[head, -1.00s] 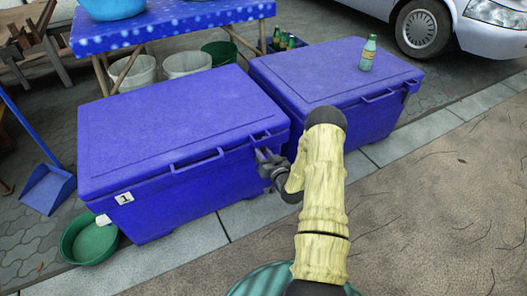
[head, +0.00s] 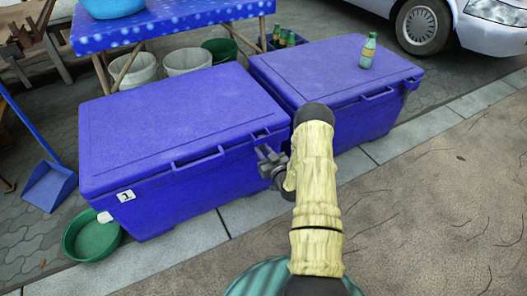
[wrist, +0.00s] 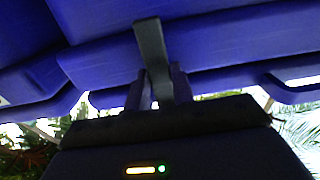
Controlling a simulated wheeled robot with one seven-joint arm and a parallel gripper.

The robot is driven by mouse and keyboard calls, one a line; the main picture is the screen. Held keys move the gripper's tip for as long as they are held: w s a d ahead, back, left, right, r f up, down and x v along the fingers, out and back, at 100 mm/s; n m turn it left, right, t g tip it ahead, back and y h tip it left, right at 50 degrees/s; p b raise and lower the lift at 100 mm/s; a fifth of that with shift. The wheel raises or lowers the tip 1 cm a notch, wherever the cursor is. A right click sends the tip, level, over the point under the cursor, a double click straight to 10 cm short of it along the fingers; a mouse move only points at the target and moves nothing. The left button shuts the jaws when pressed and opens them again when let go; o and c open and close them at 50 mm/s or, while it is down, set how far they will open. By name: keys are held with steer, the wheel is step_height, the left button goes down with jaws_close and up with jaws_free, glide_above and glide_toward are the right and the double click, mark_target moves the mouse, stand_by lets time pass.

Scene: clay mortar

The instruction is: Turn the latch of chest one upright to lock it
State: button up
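Chest one (head: 180,125) is a closed blue chest with a white "1" label (head: 126,196). My gripper (head: 267,157) is at its front right corner, just below the lid edge, partly hidden by my arm. In the wrist view two dark fingers (wrist: 158,88) stand apart. A grey bar (wrist: 152,50), which looks like the latch, runs between them and leans slightly against the blue chest. The bar seems close to the right finger, with a thin gap on the left. I cannot tell whether either finger touches it.
A second blue chest (head: 330,75) stands close on the right with a green bottle (head: 367,52) on its lid. A green basin (head: 92,237) and a blue dustpan (head: 48,186) lie at left. A blue table (head: 175,20) is behind. The pavement in front is open.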

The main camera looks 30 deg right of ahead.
steer(key=o, duration=0.4)
steer(key=s+p, duration=0.1)
steer(key=s, duration=0.4)
steer(key=s+p, duration=0.2)
steer(key=s, duration=0.4)
steer(key=s+p, duration=0.2)
steer(key=s, duration=0.4)
steer(key=shift+s+d, duration=0.25)
steer(key=shift+d, duration=0.05)
